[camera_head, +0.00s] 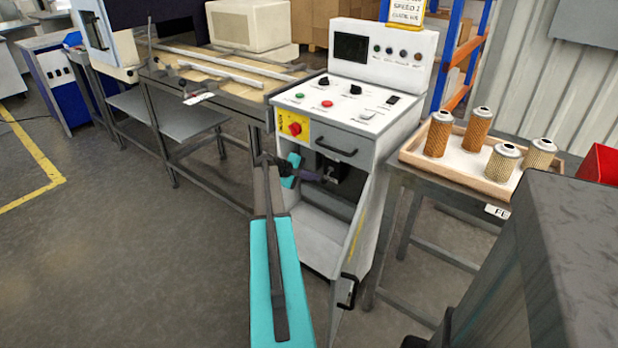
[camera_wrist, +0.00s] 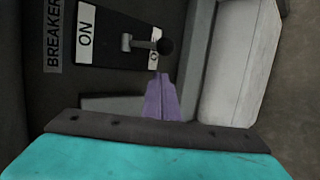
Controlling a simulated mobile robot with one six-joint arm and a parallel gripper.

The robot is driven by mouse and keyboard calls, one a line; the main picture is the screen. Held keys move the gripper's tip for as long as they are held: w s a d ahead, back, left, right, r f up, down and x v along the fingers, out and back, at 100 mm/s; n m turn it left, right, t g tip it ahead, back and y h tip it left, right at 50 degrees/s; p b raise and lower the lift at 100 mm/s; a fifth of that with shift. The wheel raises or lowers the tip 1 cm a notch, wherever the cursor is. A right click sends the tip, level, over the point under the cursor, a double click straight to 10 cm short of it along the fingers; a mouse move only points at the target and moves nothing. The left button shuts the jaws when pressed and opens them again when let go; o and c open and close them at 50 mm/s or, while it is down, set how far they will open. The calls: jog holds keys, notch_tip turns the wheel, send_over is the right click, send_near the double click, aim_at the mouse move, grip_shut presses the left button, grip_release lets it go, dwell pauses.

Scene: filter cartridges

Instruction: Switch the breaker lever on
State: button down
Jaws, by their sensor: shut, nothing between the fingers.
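The breaker lever (camera_wrist: 143,44) shows in the wrist view on a dark plate, with a black ball knob (camera_wrist: 166,46). The lever points right in the picture, away from the ON label (camera_wrist: 86,34) and over a second, partly covered label (camera_wrist: 154,61). My gripper (camera_wrist: 159,76) is shut and empty, its purple fingertips just below the knob in the picture. A small gap shows between them; contact in depth cannot be told. In the head view, my gripper (camera_head: 326,178) reaches into the open lower compartment of the grey cabinet (camera_head: 322,238); the lever is hard to make out there.
The cabinet's open door (camera_head: 352,245) with a black handle stands right of my arm. A drawer handle (camera_head: 336,153) juts out above the opening. A wooden tray (camera_head: 468,171) with several filter cartridges stands to the right. The floor on the left is clear.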

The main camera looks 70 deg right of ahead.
jog(key=shift+s+a+r, duration=0.25)
jog(key=shift+s+a, duration=0.2)
jog(key=shift+s+a+r, duration=0.2)
jog(key=shift+s+a, duration=0.25)
